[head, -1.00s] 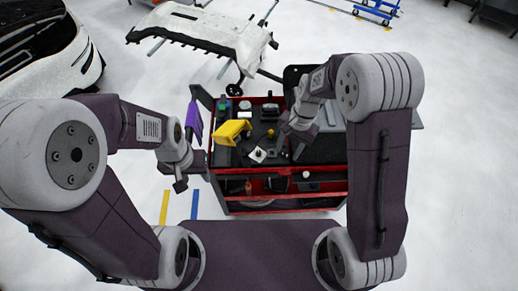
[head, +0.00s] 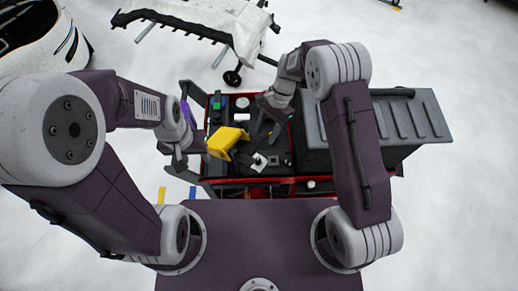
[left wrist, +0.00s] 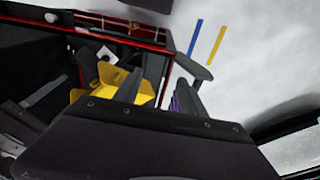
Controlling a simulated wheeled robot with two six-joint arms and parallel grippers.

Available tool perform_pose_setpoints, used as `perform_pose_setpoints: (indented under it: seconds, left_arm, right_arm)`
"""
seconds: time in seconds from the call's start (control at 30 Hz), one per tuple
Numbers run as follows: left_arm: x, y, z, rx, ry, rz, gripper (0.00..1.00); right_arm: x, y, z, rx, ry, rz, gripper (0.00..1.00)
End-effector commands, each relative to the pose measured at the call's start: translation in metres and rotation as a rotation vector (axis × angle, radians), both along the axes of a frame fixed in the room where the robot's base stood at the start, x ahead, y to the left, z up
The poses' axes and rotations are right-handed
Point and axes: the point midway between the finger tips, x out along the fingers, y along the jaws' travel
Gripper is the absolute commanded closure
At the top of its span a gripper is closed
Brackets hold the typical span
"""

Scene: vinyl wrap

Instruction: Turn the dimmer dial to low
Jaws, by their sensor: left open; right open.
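A small white square plate with a dark knob (head: 259,162), which looks like the dimmer dial, lies on the dark top of the red cart (head: 240,194). The knob's setting is too small to read. The plate also shows in the left wrist view (left wrist: 104,52), beyond a yellow object. My left gripper (head: 184,153) is open and empty at the cart's left edge, left of the yellow object and apart from the plate. My right gripper (head: 272,108) is over the back of the cart top, behind the plate; its fingers are hard to make out.
The yellow holder (head: 222,146) stands between my left gripper and the plate. A purple item (head: 187,114) is at the cart's left side. A grey ribbed surface (head: 400,120) is at the right. A white bumper on a stand (head: 200,22) is behind.

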Motion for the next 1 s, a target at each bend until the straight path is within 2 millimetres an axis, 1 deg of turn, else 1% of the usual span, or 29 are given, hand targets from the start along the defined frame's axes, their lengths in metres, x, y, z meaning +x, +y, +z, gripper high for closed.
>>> perform_pose_setpoints:
  seconds: [0.03,0.2,0.27,0.3,0.5,0.57,0.67,0.9,1.0]
  left_arm:
    - [-0.001,0.0,-0.018,0.0,0.001,0.0,0.52]
    - [-0.001,0.0,-0.044,0.0,0.001,0.0,0.52]
    - [-0.001,0.0,-0.049,0.0,0.001,0.0,0.52]
    - [-0.001,0.0,-0.055,0.0,0.0,0.0,0.52]
    - [-0.001,0.0,-0.054,0.0,0.0,0.0,0.52]
    - [-0.001,0.0,-0.052,0.0,0.0,0.0,0.52]
    - [-0.001,0.0,-0.049,0.0,0.0,0.0,0.52]
    - [-0.001,0.0,-0.039,0.0,0.0,0.0,0.52]
    - [-0.001,0.0,-0.038,0.0,0.0,0.0,0.52]
  right_arm:
    - [0.0,0.0,-0.018,0.0,0.0,0.001,0.55]
    - [-0.001,0.0,-0.044,0.0,0.0,0.001,0.55]
    - [-0.001,0.0,-0.049,0.0,0.0,0.001,0.55]
    - [-0.001,0.0,-0.055,0.0,0.0,0.001,0.55]
    - [-0.001,0.0,-0.054,0.0,0.0,0.001,0.55]
    - [-0.002,0.001,-0.057,0.0,0.002,0.002,0.55]
    - [-0.008,0.005,-0.07,-0.001,0.005,0.004,0.55]
    - [-0.022,0.018,-0.116,-0.002,0.004,0.003,0.55]
    - [-0.025,0.021,-0.129,0.0,0.002,0.002,0.55]
